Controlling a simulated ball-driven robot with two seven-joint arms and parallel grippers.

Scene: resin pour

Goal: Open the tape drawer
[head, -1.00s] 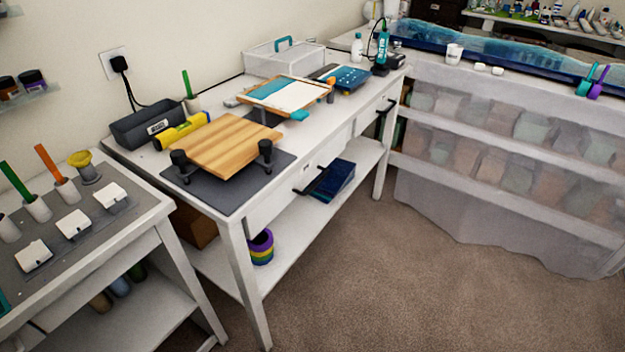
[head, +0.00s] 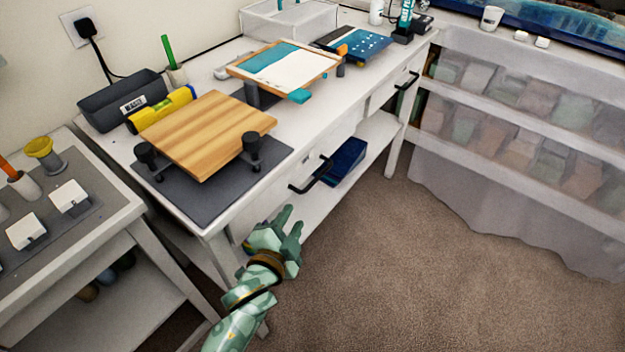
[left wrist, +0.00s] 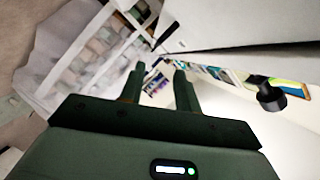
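The white workbench has two drawers in its front, both shut. The near drawer (head: 278,190) has a black bar handle (head: 311,174). The far drawer (head: 386,88) has a similar handle (head: 406,80). I cannot read which one is the tape drawer. My left gripper (head: 292,222) is in front of the bench, below and a little left of the near handle, apart from it. Its two fingers are spread with nothing between them; they also show apart in the left wrist view (left wrist: 158,88). My right gripper is out of view.
A wooden board (head: 210,130) stands on black posts over a dark mat near the bench's front edge. A framed panel (head: 285,70) sits further back. A side table (head: 95,215) stands at left. The carpet (head: 420,270) in front is clear.

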